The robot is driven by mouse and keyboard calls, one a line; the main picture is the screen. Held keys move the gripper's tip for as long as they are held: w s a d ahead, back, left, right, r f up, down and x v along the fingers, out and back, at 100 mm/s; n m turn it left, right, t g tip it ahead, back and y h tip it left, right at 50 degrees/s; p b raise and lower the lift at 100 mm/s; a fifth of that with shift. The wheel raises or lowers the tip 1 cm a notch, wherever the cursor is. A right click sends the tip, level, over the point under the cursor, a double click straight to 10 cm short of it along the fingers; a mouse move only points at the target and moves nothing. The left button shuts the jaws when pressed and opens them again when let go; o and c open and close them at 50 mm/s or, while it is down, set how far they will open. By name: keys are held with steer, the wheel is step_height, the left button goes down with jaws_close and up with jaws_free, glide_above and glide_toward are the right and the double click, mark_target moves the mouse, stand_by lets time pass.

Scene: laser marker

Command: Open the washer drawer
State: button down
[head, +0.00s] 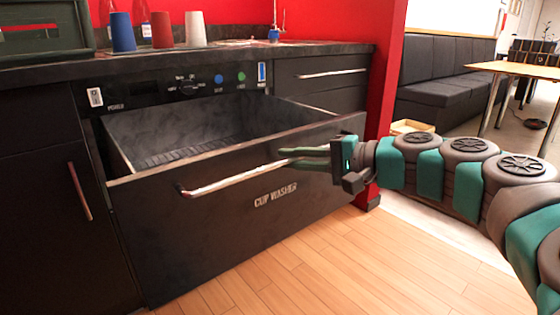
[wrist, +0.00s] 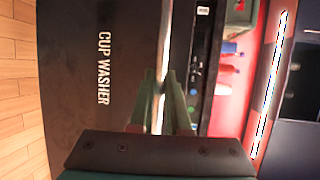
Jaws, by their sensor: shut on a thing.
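The black washer drawer, lettered "CUP WASHER" (head: 240,225), stands pulled out from the counter in the head view, with its empty-looking inside and slatted bottom showing. Its long silver handle (head: 235,180) runs along the upper front. My gripper (head: 292,157) comes from the right and is shut on the right part of this handle. In the wrist view the drawer front (wrist: 75,70) fills the left, and the green fingers of my gripper (wrist: 163,90) lie on both sides of the pale handle bar (wrist: 163,50).
Blue, red and white cups (head: 162,30) stand upside down on the dark countertop (head: 235,47). A control panel with a knob (head: 187,85) sits above the drawer. A closed drawer (head: 320,85) is at the right. The wooden floor (head: 340,260) in front is clear.

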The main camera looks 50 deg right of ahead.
steer(key=shift+s, duration=0.45)
steer(key=c, duration=0.9)
jaws_free()
steer(key=v, duration=0.7)
steer(key=shift+s, duration=0.4)
steer(key=shift+r, duration=0.1)
